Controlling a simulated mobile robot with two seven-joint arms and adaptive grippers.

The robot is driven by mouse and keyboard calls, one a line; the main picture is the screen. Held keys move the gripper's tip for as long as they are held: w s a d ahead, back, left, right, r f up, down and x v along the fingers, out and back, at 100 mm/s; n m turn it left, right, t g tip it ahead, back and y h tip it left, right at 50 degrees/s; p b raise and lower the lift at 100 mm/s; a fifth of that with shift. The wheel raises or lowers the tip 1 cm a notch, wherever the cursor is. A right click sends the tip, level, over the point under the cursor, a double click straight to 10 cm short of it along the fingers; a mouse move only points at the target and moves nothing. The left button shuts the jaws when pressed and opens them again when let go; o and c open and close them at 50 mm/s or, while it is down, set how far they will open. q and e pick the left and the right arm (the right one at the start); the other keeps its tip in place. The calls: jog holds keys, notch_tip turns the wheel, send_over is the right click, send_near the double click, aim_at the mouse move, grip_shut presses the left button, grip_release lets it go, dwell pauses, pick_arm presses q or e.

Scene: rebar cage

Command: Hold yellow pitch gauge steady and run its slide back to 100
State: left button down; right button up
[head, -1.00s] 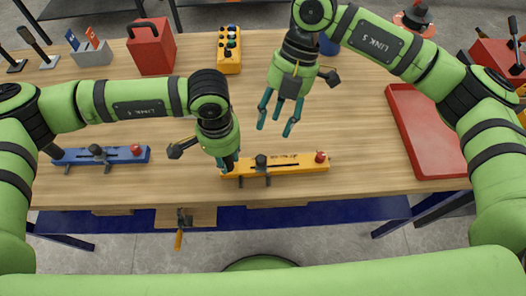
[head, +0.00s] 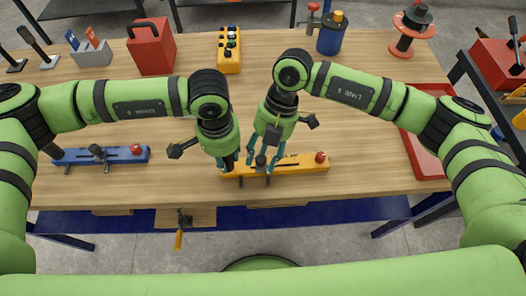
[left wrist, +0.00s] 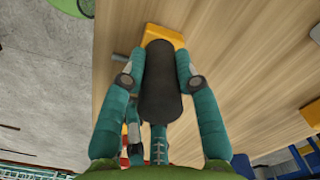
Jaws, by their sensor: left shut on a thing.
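The yellow pitch gauge (head: 300,163) lies near the table's front edge, with a red knob (head: 320,157) at its right end. My left gripper (head: 229,163) is shut on the dark grip at the gauge's left end. That dark grip (left wrist: 160,82) fills the space between the fingers in the left wrist view. The gauge's dark slide knob (head: 261,161) stands left of the middle of the gauge. My right gripper (head: 262,168) is above it, open, with fingers spread around the knob. Contact with the knob is unclear. The scale figures are too small to read.
A similar blue gauge (head: 75,157) lies at the left. A red tray (head: 416,152) is at the right. A red box (head: 152,47), a yellow button box (head: 229,52) and a blue canister (head: 330,40) stand at the back. The table's middle is clear.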

grip_shut()
jog(key=shift+s+a, duration=0.15)
jog(key=shift+a, duration=0.95)
jog(key=shift+o, duration=1.6)
grip_release()
